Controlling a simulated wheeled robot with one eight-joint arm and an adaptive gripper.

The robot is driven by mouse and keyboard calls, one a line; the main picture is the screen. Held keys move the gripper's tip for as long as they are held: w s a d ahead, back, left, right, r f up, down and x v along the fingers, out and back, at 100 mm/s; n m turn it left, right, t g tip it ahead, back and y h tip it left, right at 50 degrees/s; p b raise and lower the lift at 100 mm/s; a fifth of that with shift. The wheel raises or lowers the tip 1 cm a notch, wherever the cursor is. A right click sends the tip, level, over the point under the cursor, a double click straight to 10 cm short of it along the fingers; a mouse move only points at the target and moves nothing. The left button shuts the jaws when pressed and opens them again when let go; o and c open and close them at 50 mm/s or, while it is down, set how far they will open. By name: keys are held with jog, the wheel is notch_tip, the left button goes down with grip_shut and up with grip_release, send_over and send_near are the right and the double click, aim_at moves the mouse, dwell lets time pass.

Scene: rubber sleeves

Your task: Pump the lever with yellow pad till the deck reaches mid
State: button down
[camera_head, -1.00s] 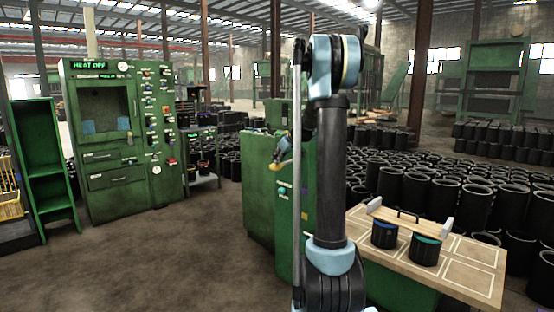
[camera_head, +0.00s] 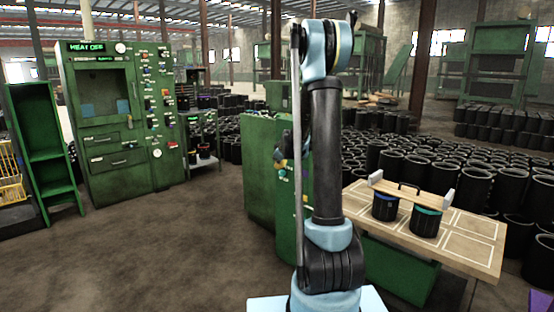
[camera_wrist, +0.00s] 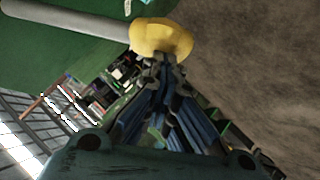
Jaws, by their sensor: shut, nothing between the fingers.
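In the wrist view, the yellow pad (camera_wrist: 165,38) caps the end of a grey lever (camera_wrist: 70,18) that comes in from the upper left. My gripper (camera_wrist: 158,62) is shut and empty, its tips right at the pad's lower edge; I cannot tell whether they touch. In the head view the pad does not show clearly; my arm stands in front of the green cabinet (camera_head: 262,180). A wooden deck (camera_head: 465,251) with pale outlined squares is at the right, above a green base (camera_head: 402,275). I cannot tell its height against any mid mark.
On the deck stand two black sleeves, one with blue (camera_head: 385,208) and one with green (camera_head: 426,222) inside, beside a handled wooden board (camera_head: 405,193). Many black sleeves fill the floor behind. A green control cabinet (camera_head: 118,120) reads HEAT OFF.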

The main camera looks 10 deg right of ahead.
jog(key=shift+d+f, duration=0.1)
dwell(0.5)
jog(key=w+a+r+v, duration=0.1)
jog(key=r+v, duration=0.1)
jog(key=v, duration=1)
jog(key=shift+s+a+r, duration=0.2)
jog(key=shift+a, duration=0.25)
dwell(0.7)
jog(key=w+d+r+m+g+y, duration=0.1)
jog(key=w+d+r+y, duration=0.1)
jog(key=r, duration=0.4)
jog(key=w+d+r+m+g+y, duration=0.1)
jog(key=d+r+g, duration=0.1)
jog(key=r, duration=0.4)
jog(key=shift+w+d+r+m+g+y, duration=0.3)
jog(key=shift+w+d+m+y, duration=0.05)
jog(key=shift+d+m+y, duration=0.1)
jog(key=shift+f, duration=0.1)
